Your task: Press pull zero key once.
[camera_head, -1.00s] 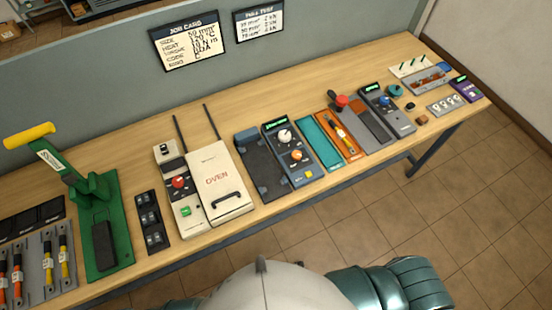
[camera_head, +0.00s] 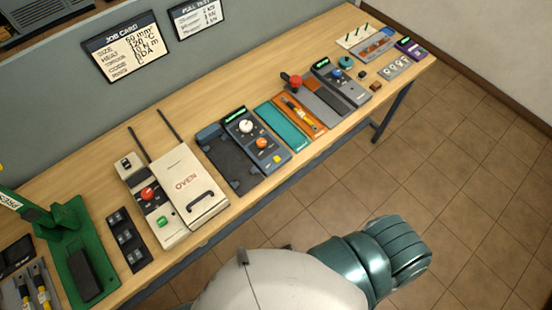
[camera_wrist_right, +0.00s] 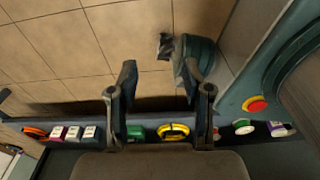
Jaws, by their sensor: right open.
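No key labelled pull zero can be read. On the bench (camera_head: 75,168), a dark grey unit (camera_head: 353,91) with a green display and a blue knob stands at the right, beside a grey plate with a red-knobbed lever (camera_head: 293,81). A blue-grey unit (camera_head: 268,152) with white and orange knobs and a yellow key (camera_head: 277,159) stands nearer the middle. I cannot tell which unit bears the key. My right gripper (camera_wrist_right: 158,92) is open and empty in the right wrist view, with tiled floor behind its fingers. My left gripper is not in view.
A cream oven (camera_head: 187,187), a green press (camera_head: 75,250) and a black switch block (camera_head: 129,239) stand at the left. A purple unit (camera_head: 409,48) is at the far right end. A job card (camera_head: 126,46) hangs on the back panel. Floor in front is free.

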